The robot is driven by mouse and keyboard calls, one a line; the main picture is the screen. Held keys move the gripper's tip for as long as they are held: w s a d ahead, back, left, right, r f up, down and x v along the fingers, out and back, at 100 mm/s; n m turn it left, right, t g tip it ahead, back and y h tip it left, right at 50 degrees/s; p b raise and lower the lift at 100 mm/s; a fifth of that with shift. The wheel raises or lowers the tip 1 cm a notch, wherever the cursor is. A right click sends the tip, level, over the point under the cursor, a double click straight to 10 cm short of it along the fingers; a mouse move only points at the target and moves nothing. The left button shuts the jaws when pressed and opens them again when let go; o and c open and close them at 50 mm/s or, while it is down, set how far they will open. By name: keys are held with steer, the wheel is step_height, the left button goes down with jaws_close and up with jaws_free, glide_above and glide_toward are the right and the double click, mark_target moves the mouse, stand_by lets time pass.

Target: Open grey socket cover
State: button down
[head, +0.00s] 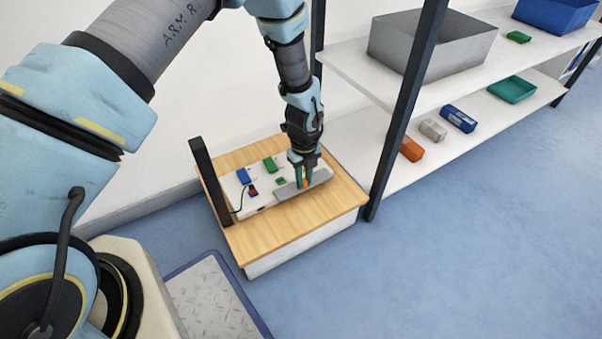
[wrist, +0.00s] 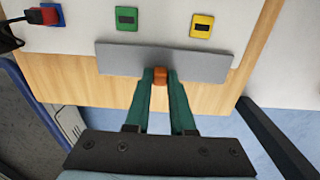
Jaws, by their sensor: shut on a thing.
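The grey socket cover (head: 318,178) is a long flat plate at the near edge of a white socket panel (head: 262,202). In the wrist view the grey cover (wrist: 117,60) lies across the picture below a green socket (wrist: 127,19) and a yellow socket (wrist: 202,26). A small orange knob (wrist: 160,76) sits at the middle of its near edge. My gripper (head: 304,186) has its green fingers shut on this knob; the fingertips (wrist: 160,73) also show in the wrist view. I cannot tell how far the cover is tilted.
A red plug (head: 253,191) with a black cable sits in the panel. Blue (head: 243,176) and green (head: 270,164) pieces stand behind. The panel is on a wooden-topped box (head: 310,216). A dark post (head: 211,182) and shelf upright (head: 405,112) flank it.

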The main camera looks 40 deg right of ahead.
mark_target(304, 180)
steer(key=c, duration=0.8)
jaws_free()
steer(key=shift+o, duration=0.2)
step_height(304, 180, up, 11)
steer(key=p, duration=0.3)
steer(key=shift+w, duration=0.1)
